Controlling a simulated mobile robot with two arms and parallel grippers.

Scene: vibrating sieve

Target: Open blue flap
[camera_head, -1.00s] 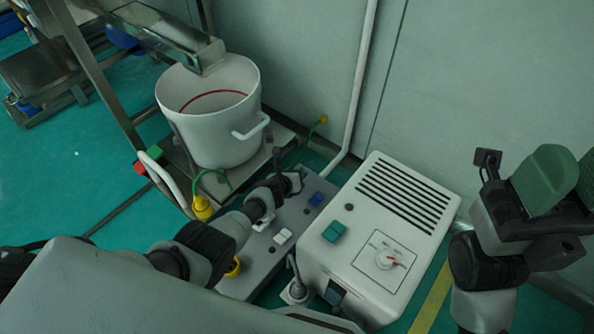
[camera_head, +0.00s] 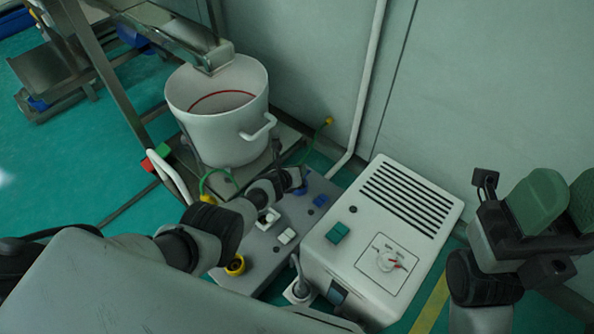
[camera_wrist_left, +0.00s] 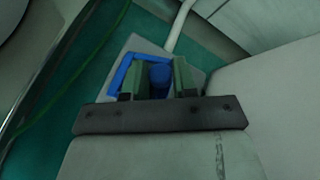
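A blue square frame-like part, likely the blue flap (camera_wrist_left: 121,74), stands at a grey panel in the left wrist view. A rounded blue part (camera_wrist_left: 160,74) shows beside it, between the green fingertips of my left gripper (camera_wrist_left: 160,84). The fingertips are apart; I cannot tell whether they touch the blue parts. In the head view my left gripper (camera_head: 291,178) is low over the grey panel (camera_head: 262,262), its fingers mostly hidden by the arm. A bit of blue shows right beside it. My right gripper (camera_head: 563,203) is open and empty at the right.
A small blue part (camera_head: 320,200), white switches (camera_head: 286,236) and a yellow-ringed button (camera_head: 235,265) sit on the panel. A white box with vents and a dial (camera_head: 378,240) stands right of it. A white bucket (camera_head: 218,125) stands behind, near a green cable (camera_head: 207,181).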

